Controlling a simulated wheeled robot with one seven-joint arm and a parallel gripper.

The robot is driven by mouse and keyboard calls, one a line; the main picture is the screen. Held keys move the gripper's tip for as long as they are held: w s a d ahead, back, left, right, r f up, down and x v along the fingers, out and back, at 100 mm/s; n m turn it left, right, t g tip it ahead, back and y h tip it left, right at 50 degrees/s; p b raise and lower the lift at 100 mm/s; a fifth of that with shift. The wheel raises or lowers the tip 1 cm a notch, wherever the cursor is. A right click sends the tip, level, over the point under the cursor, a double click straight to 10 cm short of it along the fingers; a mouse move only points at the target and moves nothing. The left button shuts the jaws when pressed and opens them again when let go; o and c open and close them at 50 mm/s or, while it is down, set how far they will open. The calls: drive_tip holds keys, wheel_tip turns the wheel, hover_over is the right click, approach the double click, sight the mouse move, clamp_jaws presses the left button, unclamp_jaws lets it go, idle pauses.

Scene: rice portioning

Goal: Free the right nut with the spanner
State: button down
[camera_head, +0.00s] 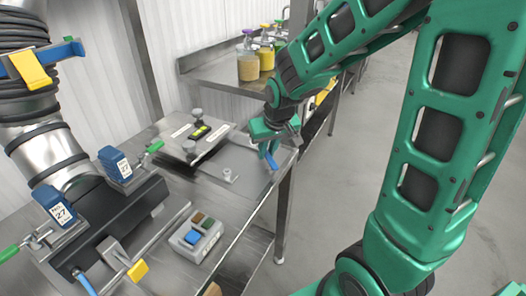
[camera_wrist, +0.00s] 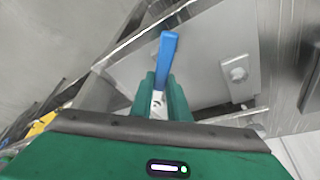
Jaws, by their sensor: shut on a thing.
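My gripper (camera_head: 275,138) is shut on the spanner, whose blue end (camera_head: 270,158) sticks out below it. In the wrist view the blue end (camera_wrist: 168,55) points away from the fingers (camera_wrist: 160,98), with a bit of bare metal between them. The gripper is above the right edge of the steel table. Two grey knob-like nuts, one at the back (camera_head: 196,114) and one nearer (camera_head: 189,147), stand on a raised plate to the left, apart from the spanner. I cannot tell which is the right nut.
A small plate with a peg (camera_head: 228,175) lies on the steel table, left of my gripper; it also shows in the wrist view (camera_wrist: 237,72). A button box (camera_head: 196,236) and steel pipework with blue boxes (camera_head: 54,203) stand at the left. Jars (camera_head: 248,68) stand behind.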

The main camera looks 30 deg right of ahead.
sight(267, 153)
drive_tip(key=shift+d, duration=0.25)
drive_tip(key=shift+d+n+y, duration=0.4)
drive_tip(key=shift+d+n, duration=0.3)
drive_tip(key=shift+n, duration=0.3)
drive_tip(key=shift+w+d+n+y, duration=0.15)
drive_tip(key=shift+d+n+y, duration=0.15)
drive_tip(key=shift+d+n, duration=0.5)
drive_tip(key=shift+a, duration=0.2)
drive_tip(key=shift+a+m+h, duration=0.7)
drive_tip(key=shift+a+m, duration=0.95)
drive_tip(key=shift+m, duration=0.25)
drive_tip(key=shift+w+v, duration=0.25)
drive_tip(key=shift+v, duration=0.95)
drive_tip(key=shift+d+r, duration=0.1)
drive_tip(key=shift+r, duration=1.95)
